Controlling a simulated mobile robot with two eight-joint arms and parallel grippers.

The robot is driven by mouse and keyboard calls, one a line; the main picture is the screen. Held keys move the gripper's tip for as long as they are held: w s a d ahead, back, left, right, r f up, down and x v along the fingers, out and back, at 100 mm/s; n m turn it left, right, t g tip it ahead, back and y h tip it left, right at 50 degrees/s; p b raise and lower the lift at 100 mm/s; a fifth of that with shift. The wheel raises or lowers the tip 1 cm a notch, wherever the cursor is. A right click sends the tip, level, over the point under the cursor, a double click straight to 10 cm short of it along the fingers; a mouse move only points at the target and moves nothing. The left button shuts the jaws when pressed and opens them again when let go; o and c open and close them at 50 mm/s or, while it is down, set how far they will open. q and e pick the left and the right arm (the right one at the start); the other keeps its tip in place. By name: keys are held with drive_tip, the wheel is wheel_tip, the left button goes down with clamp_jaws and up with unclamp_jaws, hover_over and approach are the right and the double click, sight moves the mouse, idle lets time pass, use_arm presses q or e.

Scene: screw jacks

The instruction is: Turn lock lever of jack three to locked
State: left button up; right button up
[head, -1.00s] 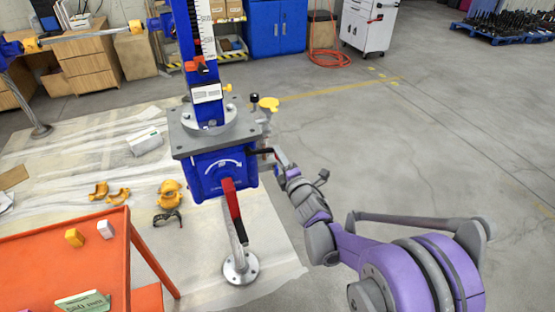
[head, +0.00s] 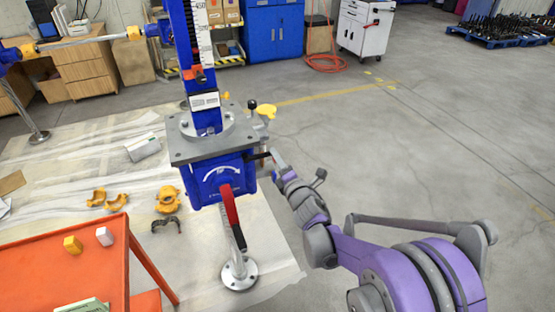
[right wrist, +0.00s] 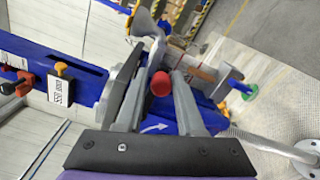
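The nearest jack (head: 222,180) has a blue column, a grey flange plate and a blue gearbox with a white curved arrow. I cannot read a jack number. A dark lever (head: 260,155) sticks out from the gearbox's right side toward my right gripper (head: 277,158). In the right wrist view, a round red knob (right wrist: 160,84) sits between the two grey fingers of my right gripper (right wrist: 165,72). The fingers stand apart on either side of it; whether they touch it is unclear. My left gripper is not in view.
A red-gripped crank handle (head: 231,207) hangs at the gearbox front. A black-knobbed stem (head: 253,104) and a yellow part (head: 266,111) stand by the plate's back right corner. An orange table (head: 60,275) is at lower left.

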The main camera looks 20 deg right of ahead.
drive_tip(key=shift+o, duration=1.1)
drive_tip(key=shift+s, duration=0.15)
drive_tip(key=s+b, duration=0.1)
drive_tip(key=s, duration=0.9)
drive_tip(key=shift+s+d, duration=0.2)
drive_tip(key=shift+s, duration=0.1)
